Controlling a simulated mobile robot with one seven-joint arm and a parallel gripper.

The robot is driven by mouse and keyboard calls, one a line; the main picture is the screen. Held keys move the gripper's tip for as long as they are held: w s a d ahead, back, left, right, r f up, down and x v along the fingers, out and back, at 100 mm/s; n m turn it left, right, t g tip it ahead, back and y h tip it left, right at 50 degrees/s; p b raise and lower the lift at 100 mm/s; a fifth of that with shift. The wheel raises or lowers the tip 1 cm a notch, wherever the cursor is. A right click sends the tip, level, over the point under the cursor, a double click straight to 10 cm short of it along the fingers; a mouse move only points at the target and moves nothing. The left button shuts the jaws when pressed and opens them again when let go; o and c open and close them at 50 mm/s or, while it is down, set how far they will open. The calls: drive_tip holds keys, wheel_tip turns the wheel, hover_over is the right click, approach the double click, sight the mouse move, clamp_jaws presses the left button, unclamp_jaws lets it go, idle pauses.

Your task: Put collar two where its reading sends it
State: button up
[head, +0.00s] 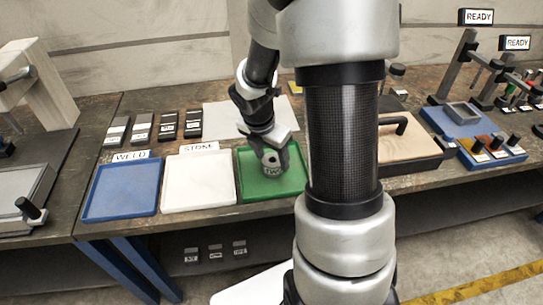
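A grey collar (271,161) with a round hole and a label too small to read clearly is at my gripper (273,155), low over the green tray (255,190). The fingers lie close on both sides of the collar and appear shut on it. I cannot tell whether the collar touches the tray floor. The blue tray (121,188) with a card reading WELD and the white tray (198,183) with a card that seems to read STORE stand to the left, both empty. Any card on the green tray is hidden behind my arm.
Several grey and black blocks (155,128) stand in a row behind the trays. A pale sheet (222,118) lies behind my gripper. A wooden block with a black handle (405,155) stands right of my arm. READY signs (476,17) and fixtures are at the far right.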

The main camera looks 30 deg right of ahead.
drive_tip(key=shift+o, duration=0.3)
drive_tip(key=shift+r, duration=0.15)
drive_tip(key=p+v, duration=0.3)
drive_tip(key=v, duration=0.9)
drive_tip(key=shift+p, duration=0.35)
drive_tip(key=shift+w, duration=0.1)
drive_tip(key=s+a+r+m+t+y+p, duration=0.1)
drive_tip(key=s+a+r+m+p, duration=0.2)
drive_tip(key=r+m, duration=0.4)
drive_tip(key=s+a+r+m+t+p, duration=0.1)
drive_tip(key=s+a+r+m+p, duration=0.1)
drive_tip(key=s+r+m+p, duration=0.2)
drive_tip(key=s+a+r+m+t+y+p, duration=0.1)
drive_tip(key=s+a+r+m+p, duration=0.2)
drive_tip(key=s+r+m, duration=0.4)
wheel_tip(320, 180, up, 7)
drive_tip(key=m, duration=0.4)
drive_tip(key=shift+s+a+m+t+y+p, duration=0.25)
drive_tip(key=shift+a+m+t+y+p, duration=0.05)
drive_tip(key=shift+m+t+p, duration=0.1)
drive_tip(key=shift+f, duration=0.1)
